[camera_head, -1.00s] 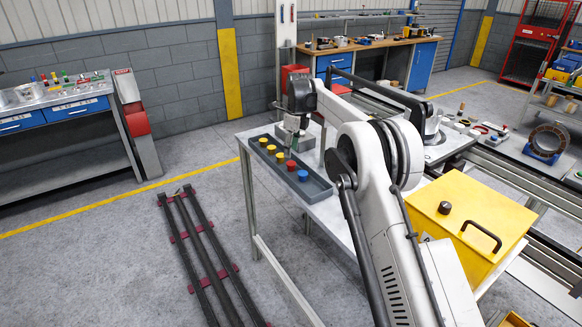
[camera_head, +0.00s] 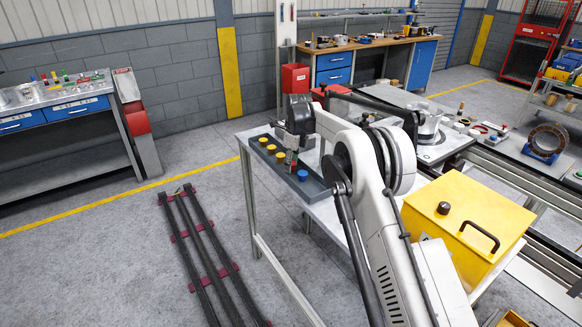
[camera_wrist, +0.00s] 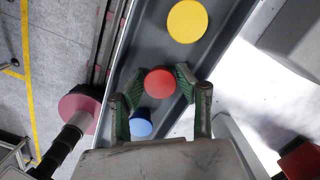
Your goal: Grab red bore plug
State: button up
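The red bore plug (camera_wrist: 160,83) shows as a round red disc in the wrist view, in the grey tray (camera_wrist: 222,48). My gripper (camera_wrist: 152,96) has its two green-padded fingers spread, one on each side of the red plug. Whether the pads touch it I cannot tell. In the head view my gripper (camera_head: 291,154) points down at the tray (camera_head: 316,191), low over the red plug, which it partly hides.
A blue plug (camera_head: 302,175) sits close beside the red one, near the left finger in the wrist view (camera_wrist: 141,123). Several yellow plugs (camera_head: 271,148) line the tray's other end. A yellow box (camera_head: 455,222) stands right of my arm.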

jog(key=c, duration=0.6)
jog(key=shift+r, duration=0.1)
